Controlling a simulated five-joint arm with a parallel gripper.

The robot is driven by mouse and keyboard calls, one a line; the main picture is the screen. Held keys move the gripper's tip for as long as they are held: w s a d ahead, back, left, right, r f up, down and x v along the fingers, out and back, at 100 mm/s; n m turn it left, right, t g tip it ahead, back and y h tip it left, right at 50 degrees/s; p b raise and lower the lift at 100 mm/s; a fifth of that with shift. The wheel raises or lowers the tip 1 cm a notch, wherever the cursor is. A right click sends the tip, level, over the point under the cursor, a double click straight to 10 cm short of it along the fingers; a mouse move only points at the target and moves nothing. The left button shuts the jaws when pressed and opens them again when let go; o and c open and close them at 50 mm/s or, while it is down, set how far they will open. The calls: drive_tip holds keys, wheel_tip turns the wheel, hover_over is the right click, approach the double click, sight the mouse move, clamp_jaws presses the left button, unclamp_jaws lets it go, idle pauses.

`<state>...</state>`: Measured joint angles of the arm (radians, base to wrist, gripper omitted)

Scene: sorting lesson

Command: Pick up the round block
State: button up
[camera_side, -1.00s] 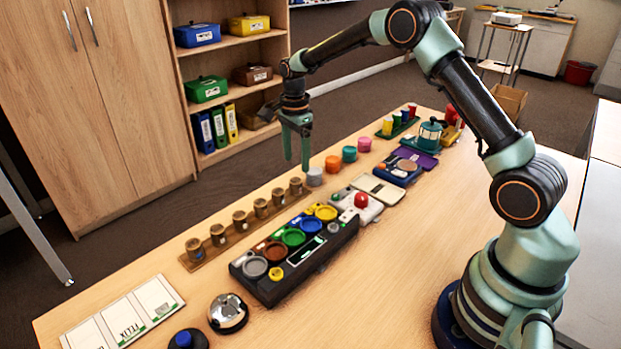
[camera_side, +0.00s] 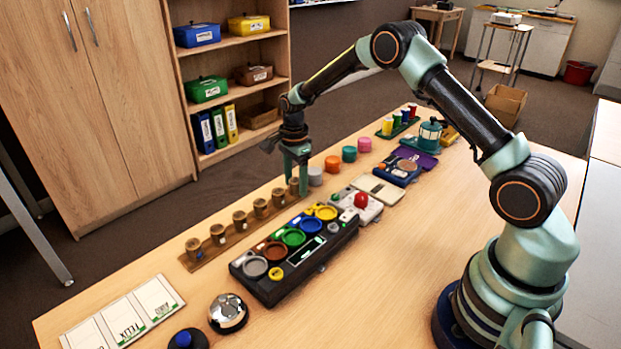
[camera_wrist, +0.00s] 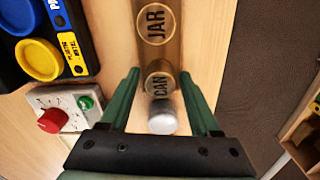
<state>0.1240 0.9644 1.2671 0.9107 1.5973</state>
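A row of short round blocks stands on the table in the side view: a pale grey one (camera_side: 315,177), an orange one (camera_side: 332,164), a teal one (camera_side: 349,154) and a pink one (camera_side: 364,145). My gripper (camera_side: 297,190) is open and low, with its fingers around the end brown cylinder (camera_side: 294,187) of the wooden rack, just left of the grey block. In the wrist view my gripper (camera_wrist: 160,77) has this cylinder, labelled CAN (camera_wrist: 158,80), between its fingertips. The silvery grey block (camera_wrist: 162,119) also shows between the fingers. Contact with the cylinder cannot be told.
The wooden rack (camera_side: 229,243) holds several more brown cylinders; one reads JAR (camera_wrist: 155,25). A black console with coloured round pads (camera_side: 262,290) and a white box with a red knob (camera_side: 361,201) lie nearby. A bell (camera_side: 228,313) stands at the front.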

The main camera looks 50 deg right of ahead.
sight(295, 180)
clamp_jaws()
wheel_tip(295, 180, up, 20)
idle(0.6)
